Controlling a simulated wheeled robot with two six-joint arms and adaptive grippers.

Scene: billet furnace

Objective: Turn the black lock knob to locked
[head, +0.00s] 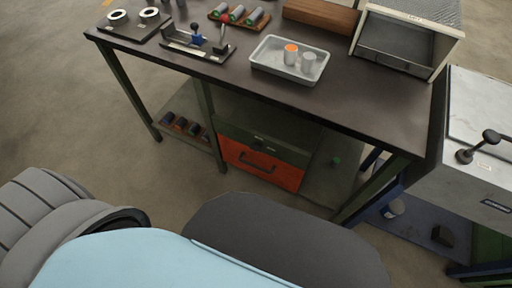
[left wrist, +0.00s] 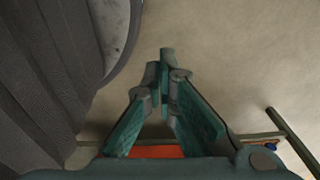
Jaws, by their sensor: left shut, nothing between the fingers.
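A small black knob (head: 258,143) sits on the dark green front panel above the orange drawer (head: 245,168) under the workbench. It is too small to tell which way it is turned. The drawer has a black pull handle (head: 258,162) and looks closed. My left gripper (left wrist: 166,65) shows only in the left wrist view, with its teal fingers together and nothing between them. It points over bare floor, away from the knob. A strip of orange (left wrist: 157,151) shows behind the fingers. My right gripper is in neither view.
The workbench (head: 370,112) carries a metal tray (head: 262,59) with two cylinders, a fixture with a red-knobbed lever (head: 225,18), and an open-fronted box (head: 400,45). A grey cabinet with a black handle (head: 490,136) stands at the right. Bench legs flank the drawer; floor before it is clear.

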